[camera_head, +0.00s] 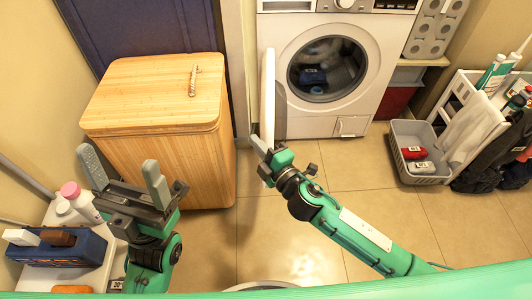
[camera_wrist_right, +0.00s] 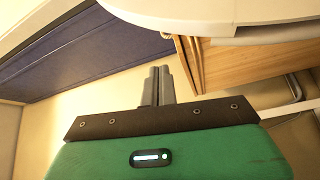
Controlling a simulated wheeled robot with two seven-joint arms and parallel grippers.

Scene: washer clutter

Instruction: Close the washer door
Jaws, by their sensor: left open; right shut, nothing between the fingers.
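The white washer (camera_head: 370,28) stands at the back, its round opening with dark laundry inside uncovered. Its door (camera_head: 269,85) is swung open at the left side and shows nearly edge-on, jutting toward me. My right gripper (camera_head: 257,142) is shut and empty at the door's near edge, its tips just left of it; contact cannot be told. In the right wrist view, the shut fingers (camera_wrist_right: 156,86) point toward the wall, and a white curved part, probably the door (camera_wrist_right: 230,17), hangs close above right. My left gripper (camera_head: 125,172) is open and empty, in front of a wooden hamper.
The wooden hamper (camera_head: 155,95) stands left of the door, with a gap between. A grey basket (camera_head: 405,133) with red and grey items and a white rack (camera_head: 465,90) stand right. A side table (camera_head: 95,270) with bottles is lower left. Floor before the washer is clear.

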